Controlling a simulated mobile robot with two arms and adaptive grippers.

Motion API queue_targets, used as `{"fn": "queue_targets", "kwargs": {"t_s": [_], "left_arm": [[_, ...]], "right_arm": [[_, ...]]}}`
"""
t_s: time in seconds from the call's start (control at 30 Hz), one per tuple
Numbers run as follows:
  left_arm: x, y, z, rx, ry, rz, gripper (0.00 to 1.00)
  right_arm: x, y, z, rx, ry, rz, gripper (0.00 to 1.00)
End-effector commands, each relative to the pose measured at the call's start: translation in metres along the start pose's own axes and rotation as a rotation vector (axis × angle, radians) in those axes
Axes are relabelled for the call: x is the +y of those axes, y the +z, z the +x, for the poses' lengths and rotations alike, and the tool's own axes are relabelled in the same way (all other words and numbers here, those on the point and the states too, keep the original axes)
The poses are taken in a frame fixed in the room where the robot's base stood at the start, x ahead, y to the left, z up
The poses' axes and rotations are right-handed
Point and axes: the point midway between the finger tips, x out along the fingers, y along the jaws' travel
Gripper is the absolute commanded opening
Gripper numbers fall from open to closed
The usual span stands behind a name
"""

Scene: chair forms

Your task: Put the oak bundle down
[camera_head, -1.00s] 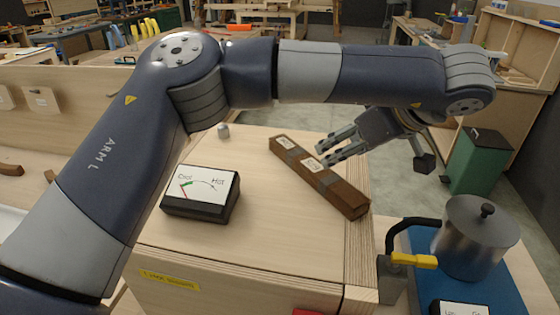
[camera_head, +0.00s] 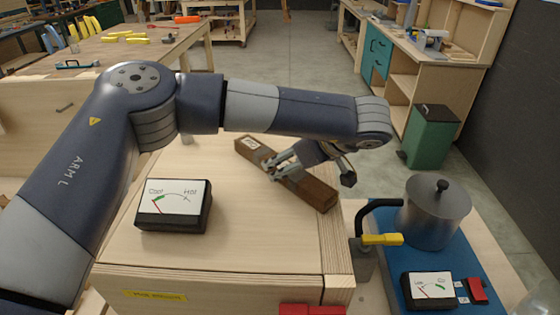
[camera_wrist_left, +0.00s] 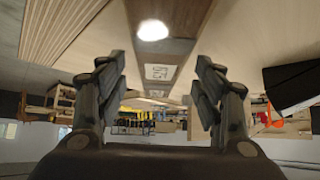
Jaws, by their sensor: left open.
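The oak bundle (camera_head: 316,191) is a long dark brown bar with pale labels. It lies slantwise on the pale plywood box top (camera_head: 240,230), right of the gauge. My left gripper (camera_head: 272,169) reaches in from the right and shows at the bundle's middle, its fingers overlapping it in the head view. In the left wrist view the fingers (camera_wrist_left: 161,82) are spread apart, with the bundle (camera_wrist_left: 178,48) running between and beyond them. I cannot tell whether a finger touches it. My right gripper is out of view.
A Cool/Hot gauge (camera_head: 174,207) stands left of the bundle. To the right are a lever with a yellow handle (camera_head: 382,240) and a steel pot (camera_head: 433,214) on a blue base (camera_head: 388,275). A green bin (camera_head: 430,137) stands behind. The box top's front is clear.

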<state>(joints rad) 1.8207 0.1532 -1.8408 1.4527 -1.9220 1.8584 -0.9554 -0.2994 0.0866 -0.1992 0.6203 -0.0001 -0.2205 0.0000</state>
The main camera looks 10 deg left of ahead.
Motion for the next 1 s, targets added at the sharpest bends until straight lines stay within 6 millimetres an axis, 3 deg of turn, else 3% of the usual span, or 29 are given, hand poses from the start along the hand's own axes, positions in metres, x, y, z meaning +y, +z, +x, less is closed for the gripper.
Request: {"fn": "queue_targets", "kwargs": {"t_s": [0.13,0.37,0.43,0.63,0.73,0.77,1.0], "left_arm": [[-0.001,-0.002,0.015,-0.001,-0.001,-0.001,0.62],[0.0,0.0,0.019,-0.001,0.0,-0.001,0.62],[0.0,0.0,0.019,-0.001,0.0,-0.001,0.53],[0.0,0.0,0.018,-0.001,0.0,-0.001,0.07],[0.0,-0.001,0.018,0.001,0.001,-0.002,0.05],[0.0,-0.001,0.018,0.001,0.001,-0.002,0.0],[0.0,-0.002,0.017,0.001,0.001,-0.003,0.0]], "right_arm": [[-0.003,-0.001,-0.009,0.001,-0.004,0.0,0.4],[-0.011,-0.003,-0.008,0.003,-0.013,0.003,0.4],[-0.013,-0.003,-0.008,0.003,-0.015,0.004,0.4],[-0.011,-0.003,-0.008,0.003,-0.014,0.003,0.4],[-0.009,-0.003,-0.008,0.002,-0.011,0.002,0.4],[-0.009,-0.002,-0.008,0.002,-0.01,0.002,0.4],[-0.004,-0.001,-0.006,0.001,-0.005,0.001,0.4]]}}
